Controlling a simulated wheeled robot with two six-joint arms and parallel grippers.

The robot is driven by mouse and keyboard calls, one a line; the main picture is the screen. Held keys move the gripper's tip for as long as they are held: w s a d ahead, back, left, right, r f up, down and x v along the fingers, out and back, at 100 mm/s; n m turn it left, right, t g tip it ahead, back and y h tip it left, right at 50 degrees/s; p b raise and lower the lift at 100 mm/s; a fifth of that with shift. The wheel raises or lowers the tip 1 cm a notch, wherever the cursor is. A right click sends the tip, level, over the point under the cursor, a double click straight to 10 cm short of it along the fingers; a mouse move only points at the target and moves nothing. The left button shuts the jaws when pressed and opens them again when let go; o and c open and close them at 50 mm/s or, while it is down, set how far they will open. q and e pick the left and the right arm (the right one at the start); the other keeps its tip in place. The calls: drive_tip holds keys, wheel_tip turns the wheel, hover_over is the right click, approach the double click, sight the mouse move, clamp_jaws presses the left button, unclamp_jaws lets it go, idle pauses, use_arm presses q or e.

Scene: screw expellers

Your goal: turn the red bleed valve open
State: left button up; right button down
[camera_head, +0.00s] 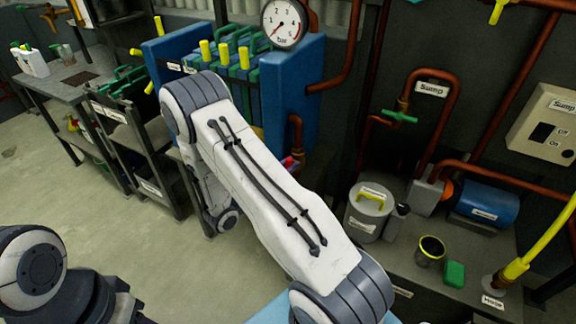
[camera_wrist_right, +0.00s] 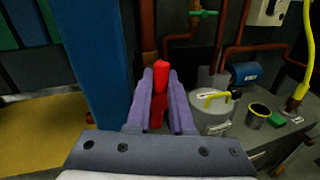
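The red bleed valve (camera_wrist_right: 162,72) shows in the right wrist view as a narrow red handle standing between the purple fingers of my right gripper (camera_wrist_right: 162,82). The fingers lie close on both sides of it, and red fills the gap between them. In the head view only a small red piece (camera_head: 288,162) shows beside the blue press; my white right arm hides most of this spot. The valve's base and pipe joint are hidden. My left arm shows at the lower left of the head view, with its gripper out of the picture.
The blue press (camera_head: 310,95) with a pressure gauge (camera_head: 285,22) stands close to the left of the valve. Copper pipes (camera_head: 440,100) run along the back wall. A grey lidded pot (camera_head: 368,210), a dark cup (camera_head: 430,250) and a green block (camera_head: 454,273) stand at right.

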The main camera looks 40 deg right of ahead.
drive_tip(key=shift+n+p, duration=0.3)
drive_tip(key=shift+n, duration=0.1)
drive_tip(key=shift+w+n, duration=0.15)
drive_tip(key=shift+n, duration=0.25)
drive_tip(key=c, duration=0.8)
unclamp_jaws()
drive_tip(key=shift+a, duration=0.1)
drive_tip(key=s+a, duration=0.1)
drive_tip(key=a, duration=0.9)
drive_tip(key=shift+s+a+f, duration=0.15)
drive_tip(key=shift+s+f, duration=0.05)
